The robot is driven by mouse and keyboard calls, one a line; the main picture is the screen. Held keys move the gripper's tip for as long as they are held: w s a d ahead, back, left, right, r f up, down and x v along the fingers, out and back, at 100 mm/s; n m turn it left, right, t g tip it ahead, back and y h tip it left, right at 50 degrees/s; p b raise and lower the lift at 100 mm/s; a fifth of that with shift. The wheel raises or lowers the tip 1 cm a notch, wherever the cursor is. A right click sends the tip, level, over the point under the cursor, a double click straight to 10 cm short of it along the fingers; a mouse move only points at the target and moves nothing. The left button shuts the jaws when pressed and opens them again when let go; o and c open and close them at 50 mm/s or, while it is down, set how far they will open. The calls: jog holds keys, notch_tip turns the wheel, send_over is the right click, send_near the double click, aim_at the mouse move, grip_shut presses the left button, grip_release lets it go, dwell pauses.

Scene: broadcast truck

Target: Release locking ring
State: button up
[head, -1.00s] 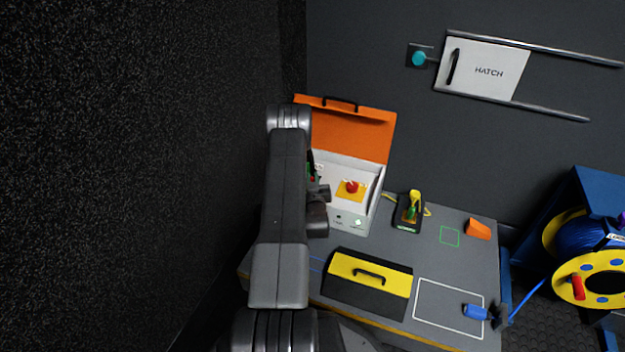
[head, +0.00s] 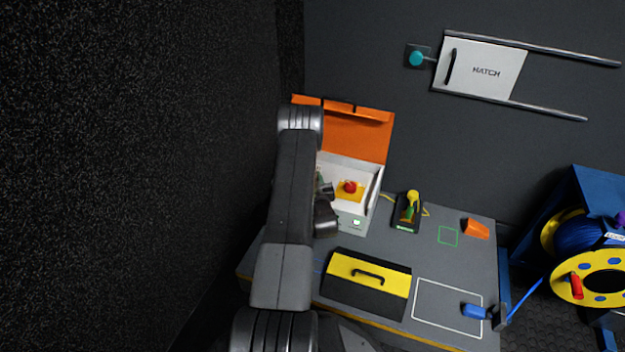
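No part can be clearly made out as a locking ring at this size. An open case (head: 348,222) with a raised orange lid (head: 355,135) stands on the bench. Inside it is a red knob (head: 350,187) on a yellow plate (head: 346,197). My gripper (head: 326,190) is at the left part of the case, left of the red knob. My arm and wrist cover most of it, so its fingers and anything between them cannot be made out. A small green part (head: 319,179) shows beside it, partly hidden.
A yellow and black toolbox (head: 366,283) lies in front of the case. A black stand (head: 407,213) with a yellow-green tool, an orange wedge (head: 475,228) and a blue connector (head: 474,311) are to the right. A cable reel (head: 585,275) stands beyond the bench (head: 440,262).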

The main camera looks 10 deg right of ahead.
jog(key=shift+s, duration=0.1)
jog(key=s+p, duration=0.4)
jog(key=s, duration=0.9)
jog(key=shift+s+a, duration=0.25)
jog(key=shift+s, duration=0.1)
jog(key=shift+w, duration=0.1)
jog(key=w+b, duration=0.2)
jog(key=w, duration=0.5)
jog(key=w+b, duration=0.2)
jog(key=w, duration=0.4)
jog(key=shift+w+d, duration=0.2)
jog(key=shift+w, duration=0.2)
jog(key=shift+s, duration=0.2)
